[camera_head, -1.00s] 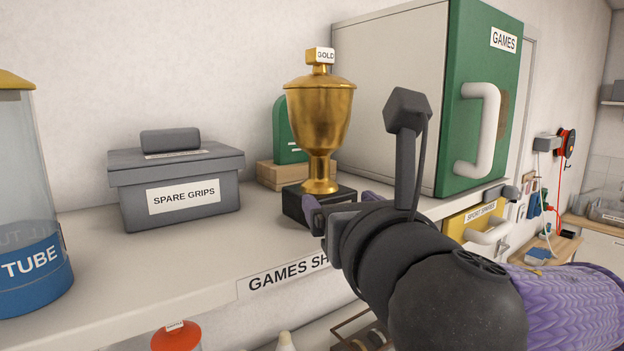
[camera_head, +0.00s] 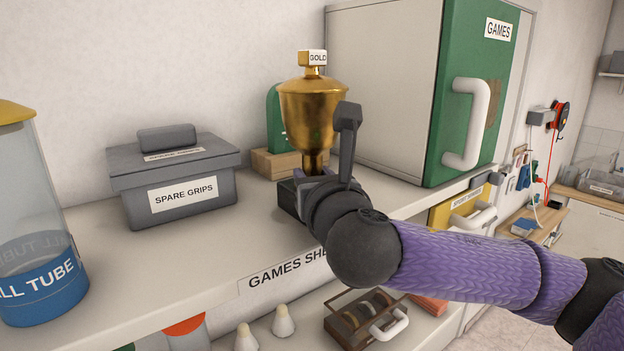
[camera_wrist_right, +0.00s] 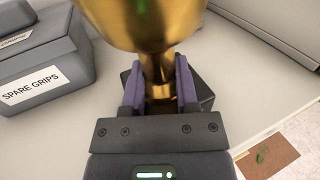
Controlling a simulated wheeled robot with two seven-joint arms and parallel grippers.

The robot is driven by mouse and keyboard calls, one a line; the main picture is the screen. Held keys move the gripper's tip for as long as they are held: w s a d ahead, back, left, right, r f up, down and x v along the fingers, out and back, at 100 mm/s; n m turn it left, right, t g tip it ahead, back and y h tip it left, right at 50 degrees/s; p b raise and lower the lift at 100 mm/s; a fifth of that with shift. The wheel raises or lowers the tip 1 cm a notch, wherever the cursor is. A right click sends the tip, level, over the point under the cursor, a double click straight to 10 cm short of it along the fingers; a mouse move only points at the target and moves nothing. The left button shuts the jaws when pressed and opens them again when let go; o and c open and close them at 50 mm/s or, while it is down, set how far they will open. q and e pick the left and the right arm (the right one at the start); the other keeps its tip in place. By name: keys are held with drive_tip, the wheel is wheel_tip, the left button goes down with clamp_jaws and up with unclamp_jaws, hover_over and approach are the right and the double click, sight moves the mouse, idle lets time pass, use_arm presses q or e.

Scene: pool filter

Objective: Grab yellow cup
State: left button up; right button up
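The yellow cup is a gold trophy (camera_head: 311,108) with a lid tagged GOLD. It stands upright on a black base (camera_head: 287,198) on the shelf. My right gripper (camera_head: 306,178) is at its stem, just below the bowl. In the right wrist view, the purple fingers (camera_wrist_right: 161,90) stand apart, one on each side of the gold stem (camera_wrist_right: 160,92). I cannot tell whether they touch it. The bowl (camera_wrist_right: 150,22) fills the top of that view. The gripper hides the lower stem in the head view. My left gripper is not in view.
A grey SPARE GRIPS box (camera_head: 174,178) and a clear tube with blue base (camera_head: 42,295) stand left on the shelf (camera_head: 160,260). A green-doored GAMES cabinet (camera_head: 460,110) stands close on the right. A green item (camera_head: 274,120) on a wooden block is behind the cup.

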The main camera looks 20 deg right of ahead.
clamp_jaws()
drive_tip(key=shift+r, duration=0.1)
idle(0.9)
